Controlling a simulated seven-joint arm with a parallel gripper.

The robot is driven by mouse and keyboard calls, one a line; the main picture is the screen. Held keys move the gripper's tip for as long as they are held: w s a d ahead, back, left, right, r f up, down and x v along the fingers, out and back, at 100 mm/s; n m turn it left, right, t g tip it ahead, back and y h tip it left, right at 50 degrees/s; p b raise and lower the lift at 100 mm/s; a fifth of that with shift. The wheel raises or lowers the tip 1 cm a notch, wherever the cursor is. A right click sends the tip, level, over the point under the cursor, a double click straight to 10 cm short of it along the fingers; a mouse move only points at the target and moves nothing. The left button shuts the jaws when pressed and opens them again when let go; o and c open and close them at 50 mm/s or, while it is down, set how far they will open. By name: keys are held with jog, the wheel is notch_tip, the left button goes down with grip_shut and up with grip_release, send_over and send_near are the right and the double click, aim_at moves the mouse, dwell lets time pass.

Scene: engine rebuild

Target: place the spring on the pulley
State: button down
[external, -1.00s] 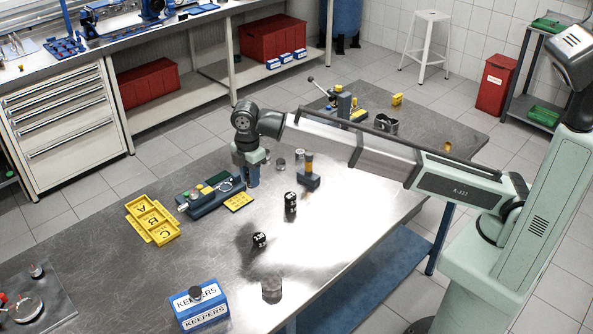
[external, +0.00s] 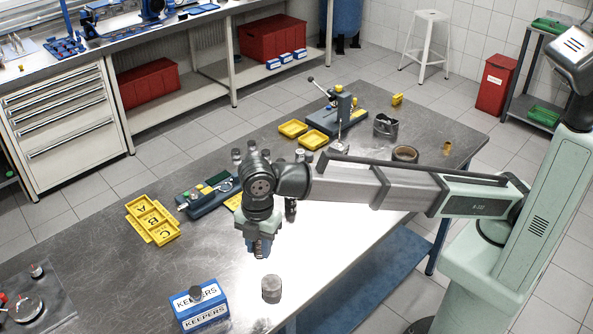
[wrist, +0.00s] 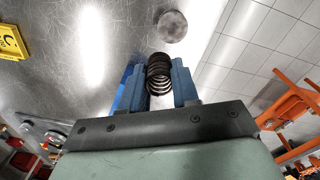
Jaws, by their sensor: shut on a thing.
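My gripper (external: 259,250) points down over the steel bench, left of its front edge in the external view. In the wrist view its two blue fingers (wrist: 160,82) are shut on a dark coil spring (wrist: 159,70). The spring's coils show between the fingertips; its lower part is partly hidden in the external view. A grey round cylinder (external: 271,288) stands on the bench just in front of my gripper, apart from the spring. It also shows as a grey disc (wrist: 172,26) in the wrist view. I cannot tell for sure which thing is the pulley.
A blue KEEPERS box (external: 201,308) stands at the front left. A yellow A-B-C tray (external: 153,221) and a dark blue fixture (external: 210,196) lie behind. A dark cylinder (external: 291,210) stands near my wrist. A brown ring (external: 405,154) lies at the back right.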

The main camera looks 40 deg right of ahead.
aim_at(271, 283)
jog(key=f, duration=0.3)
jog(key=s+d+f+m, duration=0.1)
jog(key=f, duration=0.2)
jog(key=f+m, duration=0.1)
jog(key=f, duration=0.3)
jog(key=shift+s+d, duration=0.2)
jog(key=shift+s, duration=0.15)
jog(key=shift+f, duration=0.15)
jog(key=c, duration=0.8)
grip_release()
notch_tip(271, 283, up, 12)
jog(key=shift+r, duration=0.2)
dwell(0.4)
